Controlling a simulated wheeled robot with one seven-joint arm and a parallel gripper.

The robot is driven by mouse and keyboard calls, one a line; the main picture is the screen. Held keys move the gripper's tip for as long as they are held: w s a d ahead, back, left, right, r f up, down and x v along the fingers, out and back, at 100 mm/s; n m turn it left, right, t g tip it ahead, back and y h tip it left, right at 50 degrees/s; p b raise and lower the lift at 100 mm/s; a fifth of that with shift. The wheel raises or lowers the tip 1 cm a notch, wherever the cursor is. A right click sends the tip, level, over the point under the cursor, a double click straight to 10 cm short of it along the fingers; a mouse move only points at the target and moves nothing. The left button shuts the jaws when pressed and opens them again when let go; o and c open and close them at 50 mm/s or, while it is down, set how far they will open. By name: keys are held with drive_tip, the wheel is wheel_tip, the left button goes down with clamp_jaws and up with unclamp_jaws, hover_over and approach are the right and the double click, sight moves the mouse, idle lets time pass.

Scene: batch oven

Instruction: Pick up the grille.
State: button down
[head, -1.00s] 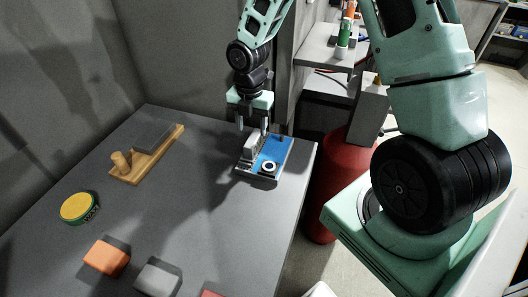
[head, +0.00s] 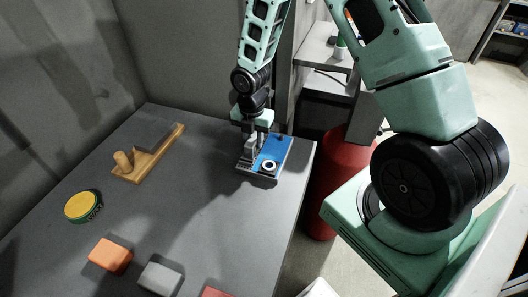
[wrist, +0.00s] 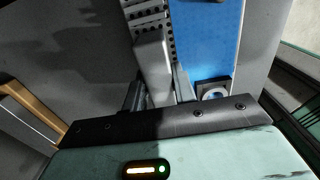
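What looks like the grille is a light grey piece (head: 248,153) on the left part of the blue-topped plate (head: 272,148), on the far right of the table. In the wrist view it appears as a pale grey bar (wrist: 154,62) over a strip with rows of dark holes. My gripper (head: 253,143) points down over it. In the wrist view my gripper (wrist: 160,92) has one finger on each side of the bar, close to it. Whether the fingers touch it cannot be told. The bar's lower end is hidden by my gripper.
A ring-shaped fitting (head: 268,166) sits on the plate close by my gripper. A wooden board with a knob (head: 140,168), a yellow-topped round object (head: 83,206), an orange block (head: 110,254) and a grey block (head: 160,275) lie leftward and nearer. The table middle is clear.

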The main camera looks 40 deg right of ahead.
wheel_tip(320, 180, up, 10)
drive_tip(key=shift+r+b, duration=0.1)
drive_tip(key=shift+b, duration=0.55)
idle(1.0)
